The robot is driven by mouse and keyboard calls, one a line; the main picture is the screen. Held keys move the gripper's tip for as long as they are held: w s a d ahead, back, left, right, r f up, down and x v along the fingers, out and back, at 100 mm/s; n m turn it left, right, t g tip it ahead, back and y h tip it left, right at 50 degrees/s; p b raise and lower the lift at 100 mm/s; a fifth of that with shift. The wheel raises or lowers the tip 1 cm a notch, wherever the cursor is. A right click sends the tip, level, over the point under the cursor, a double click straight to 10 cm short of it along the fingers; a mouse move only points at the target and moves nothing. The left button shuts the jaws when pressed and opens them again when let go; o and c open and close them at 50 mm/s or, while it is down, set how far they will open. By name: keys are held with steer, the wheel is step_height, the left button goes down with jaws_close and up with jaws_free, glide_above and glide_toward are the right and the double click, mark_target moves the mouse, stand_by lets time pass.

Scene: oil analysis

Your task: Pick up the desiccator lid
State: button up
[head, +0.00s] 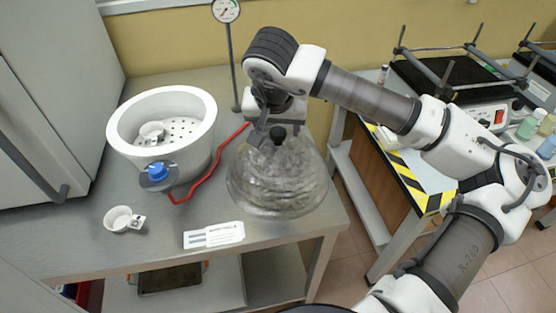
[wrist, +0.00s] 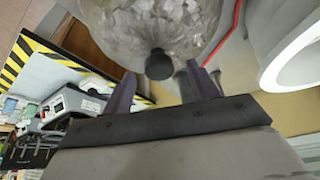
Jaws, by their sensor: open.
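The desiccator lid (head: 278,185) is a clear glass dome with a black knob (head: 278,134) on top. In the head view it sits at the right part of the metal table, near its edge. In the wrist view the glass (wrist: 165,25) fills the top middle, with the dark knob (wrist: 159,64) below it. My gripper (head: 272,124) is right at the knob. Its fingers (wrist: 160,76) are open, one to each side of the knob in the wrist view. Whether they touch it cannot be told. The white desiccator base (head: 203,133) stands uncovered to the left.
A red hose (head: 213,165) runs from the base's blue valve (head: 157,170) towards the gauge stand (head: 232,65). A small white crucible (head: 122,219) and a label card (head: 213,235) lie in front. A hazard-striped bench (head: 410,185) with instruments stands to the right.

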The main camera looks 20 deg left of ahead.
steer(key=shift+x, duration=1.2)
jaws_close()
